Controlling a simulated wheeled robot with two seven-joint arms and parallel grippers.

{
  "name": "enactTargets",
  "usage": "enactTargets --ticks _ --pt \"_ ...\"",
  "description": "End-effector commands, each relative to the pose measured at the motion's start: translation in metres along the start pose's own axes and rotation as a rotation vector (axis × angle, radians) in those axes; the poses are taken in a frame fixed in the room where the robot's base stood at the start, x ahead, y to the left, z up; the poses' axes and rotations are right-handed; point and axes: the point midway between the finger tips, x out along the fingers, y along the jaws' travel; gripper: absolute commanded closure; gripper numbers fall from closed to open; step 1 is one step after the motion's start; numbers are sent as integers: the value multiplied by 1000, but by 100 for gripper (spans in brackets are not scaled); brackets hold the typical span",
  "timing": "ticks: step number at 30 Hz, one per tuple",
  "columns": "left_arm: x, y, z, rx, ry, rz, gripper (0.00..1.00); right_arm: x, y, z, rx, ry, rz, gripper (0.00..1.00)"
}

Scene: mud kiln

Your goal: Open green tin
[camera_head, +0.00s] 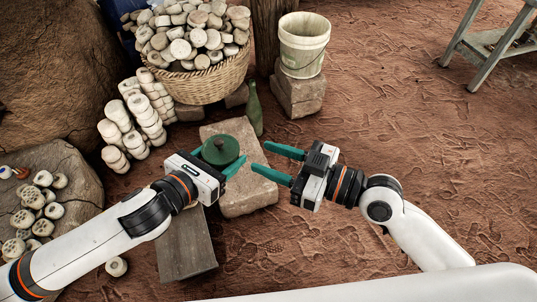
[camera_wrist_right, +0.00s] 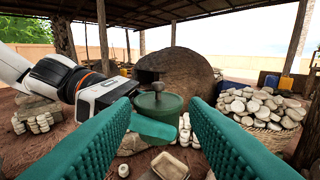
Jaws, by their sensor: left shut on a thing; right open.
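The green tin (camera_head: 221,149) is round and dark green, with a small knob on top, and is seen from above at the stone slab in the head view. In the right wrist view the tin (camera_wrist_right: 170,106) appears upright with its lid (camera_wrist_right: 158,99) and knob on top. My left gripper (camera_head: 217,161) is shut on the tin, with a teal finger along its near side. My right gripper (camera_head: 262,158) is open and empty, to the right of the tin, its fingers pointing at it. The far side of the tin's body is hidden.
The pale stone slab (camera_head: 247,195) lies below the tin. A green bottle (camera_head: 254,110) stands just behind. A basket of pale pieces (camera_head: 205,83), a bucket (camera_head: 303,45) on blocks and a wooden plank (camera_head: 186,245) are around.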

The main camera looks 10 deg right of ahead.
Motion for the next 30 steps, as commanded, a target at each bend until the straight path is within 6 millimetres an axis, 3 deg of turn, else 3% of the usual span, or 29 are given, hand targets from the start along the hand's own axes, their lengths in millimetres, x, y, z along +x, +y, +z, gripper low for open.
enactTargets --ticks 8,21,30 --pt "0 0 0 0 1 0 80 21 4 6 -2 -13 11 59" --pt "0 0 0 0 1 0 80 98 5 6 -2 -11 11 59" --pt "0 0 0 0 1 0 80 118 5 5 -5 -8 11 59"
